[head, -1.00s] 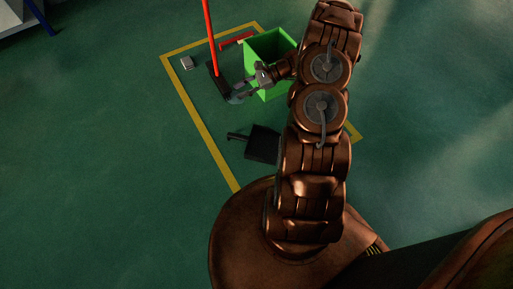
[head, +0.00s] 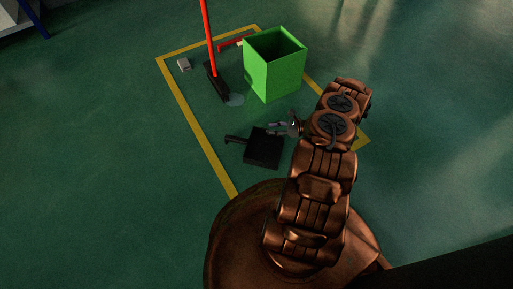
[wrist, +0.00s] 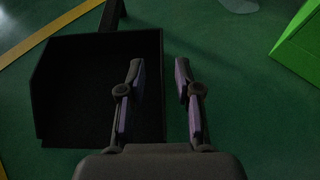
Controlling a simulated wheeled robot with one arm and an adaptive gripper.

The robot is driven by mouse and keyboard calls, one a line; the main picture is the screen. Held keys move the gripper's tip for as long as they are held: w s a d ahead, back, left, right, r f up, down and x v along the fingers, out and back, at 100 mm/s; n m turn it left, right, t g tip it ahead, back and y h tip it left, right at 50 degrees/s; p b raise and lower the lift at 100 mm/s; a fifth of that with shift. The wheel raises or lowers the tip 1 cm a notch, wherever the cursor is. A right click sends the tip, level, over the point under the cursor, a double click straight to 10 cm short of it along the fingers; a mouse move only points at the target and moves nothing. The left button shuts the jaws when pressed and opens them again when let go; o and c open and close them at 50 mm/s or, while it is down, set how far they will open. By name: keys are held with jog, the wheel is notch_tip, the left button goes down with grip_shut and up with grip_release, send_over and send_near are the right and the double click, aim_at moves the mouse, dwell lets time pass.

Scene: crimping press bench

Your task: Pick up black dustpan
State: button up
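The black dustpan (head: 263,150) lies on the green floor inside the yellow-taped area, its handle (head: 235,139) pointing left in the head view. In the wrist view the dustpan (wrist: 85,90) fills the left side, with its handle (wrist: 112,14) at the top. My gripper (head: 272,128) is beside the pan's upper edge in the head view. I cannot tell the gripper's height above the pan.
A green bin (head: 272,78) stands behind the dustpan. A red-handled broom (head: 215,80) stands to its left, near a pale round spot (head: 235,100). A small grey box (head: 184,64) and a red item (head: 230,43) lie farther back. The floor left of the yellow tape (head: 195,108) is clear.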

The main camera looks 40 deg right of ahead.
aim_at(260, 128)
jog(key=b+x, duration=0.3)
jog(key=x, duration=0.2)
jog(key=shift+w+f, duration=0.15)
jog(key=shift+w+a+f+b, duration=0.1)
jog(key=shift+w+a+b, duration=0.3)
jog(key=shift+w, duration=0.1)
grip_shut()
